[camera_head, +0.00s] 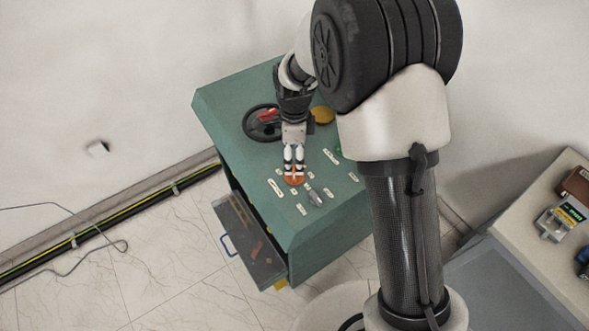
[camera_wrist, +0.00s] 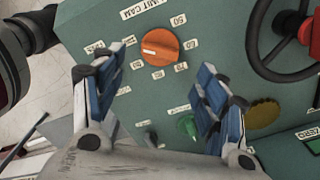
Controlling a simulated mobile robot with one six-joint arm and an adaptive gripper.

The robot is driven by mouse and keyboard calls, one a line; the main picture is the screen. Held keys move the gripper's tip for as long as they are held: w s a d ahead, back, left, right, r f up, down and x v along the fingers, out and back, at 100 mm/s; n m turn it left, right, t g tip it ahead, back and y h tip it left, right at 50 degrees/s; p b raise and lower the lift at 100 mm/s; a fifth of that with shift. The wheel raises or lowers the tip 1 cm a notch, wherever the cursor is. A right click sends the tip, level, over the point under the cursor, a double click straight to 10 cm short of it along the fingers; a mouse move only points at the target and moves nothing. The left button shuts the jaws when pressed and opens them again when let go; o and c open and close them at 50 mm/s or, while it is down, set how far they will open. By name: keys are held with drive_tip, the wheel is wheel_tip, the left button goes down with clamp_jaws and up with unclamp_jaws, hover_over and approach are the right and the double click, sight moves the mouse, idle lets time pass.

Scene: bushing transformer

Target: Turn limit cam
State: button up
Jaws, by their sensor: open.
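The limit cam knob (camera_wrist: 158,47) is a round orange dial on the green panel, under a white "LIMIT CAM" label (camera_wrist: 143,8). A white mark on its bar points left in the wrist view. Small number labels surround it. My gripper (camera_wrist: 160,64) is open, with one blue-padded finger left and one right of the knob in the picture, both nearer the lower edge. Nothing is between the fingers, and I cannot tell their height over the panel. In the head view my gripper (camera_head: 294,170) is over the orange knob (camera_head: 294,181), partly hiding it.
The green cabinet (camera_head: 250,92) also carries a black handwheel (camera_wrist: 284,62) with a red part, a yellow disc (camera_wrist: 262,113), a green knob (camera_wrist: 187,126) and a small dark knob (camera_wrist: 152,138). A bench (camera_head: 545,245) stands at right.

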sight(294, 172)
wheel_tip(294, 172, down, 7)
drive_tip(key=shift+b, duration=0.5)
drive_tip(key=shift+c, duration=0.4)
drive_tip(key=c, duration=1)
